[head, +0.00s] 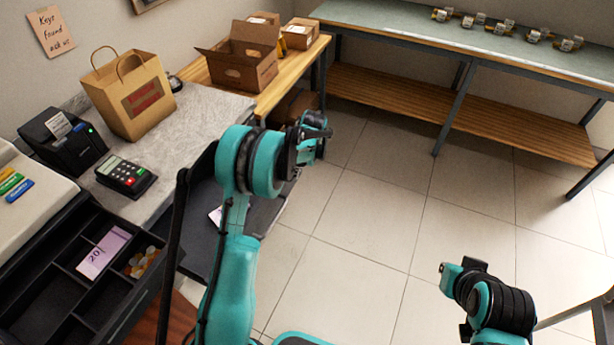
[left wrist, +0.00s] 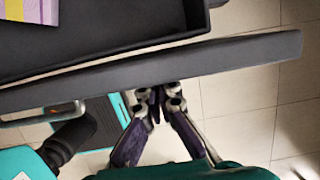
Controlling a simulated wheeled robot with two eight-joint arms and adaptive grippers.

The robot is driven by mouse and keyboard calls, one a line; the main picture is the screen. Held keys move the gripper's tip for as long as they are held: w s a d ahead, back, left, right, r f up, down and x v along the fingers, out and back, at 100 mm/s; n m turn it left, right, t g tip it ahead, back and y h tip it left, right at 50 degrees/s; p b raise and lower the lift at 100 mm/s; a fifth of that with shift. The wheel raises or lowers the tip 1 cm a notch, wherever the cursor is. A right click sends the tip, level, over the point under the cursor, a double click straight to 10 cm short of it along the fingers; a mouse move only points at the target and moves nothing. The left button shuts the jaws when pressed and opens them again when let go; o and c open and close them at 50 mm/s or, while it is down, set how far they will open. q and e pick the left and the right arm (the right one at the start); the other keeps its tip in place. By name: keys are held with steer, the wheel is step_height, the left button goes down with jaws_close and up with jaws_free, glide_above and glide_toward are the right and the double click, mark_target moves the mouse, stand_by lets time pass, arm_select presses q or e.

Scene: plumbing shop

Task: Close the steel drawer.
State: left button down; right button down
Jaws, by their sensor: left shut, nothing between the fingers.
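The steel drawer (head: 262,212) is dark grey and stands open below the counter, partly hidden by my left arm in the head view. In the left wrist view, its long front panel (left wrist: 225,55) crosses the picture, with a metal handle (left wrist: 42,114) at the left. A striped purple and yellow item (left wrist: 28,10) lies inside. My left gripper (head: 314,132) is shut and empty. In the left wrist view, its fingertips (left wrist: 160,92) are close to the front panel's edge; I cannot tell if they touch. My right gripper does not show clearly; only part of that arm is at the lower right.
An open black cash drawer (head: 62,292) with a banknote and coins is at the lower left. A card reader (head: 126,176), printer (head: 62,141) and paper bag (head: 128,95) stand on the counter. A long workbench (head: 400,28) is at the back. The tiled floor is clear.

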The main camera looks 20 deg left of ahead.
arm_select(q)
steer(key=a, duration=0.8)
steer(key=w+a, duration=0.1)
steer(key=a, duration=0.7)
steer(key=w+a, duration=0.1)
steer(key=a, duration=0.7)
steer(key=shift+a, duration=0.35)
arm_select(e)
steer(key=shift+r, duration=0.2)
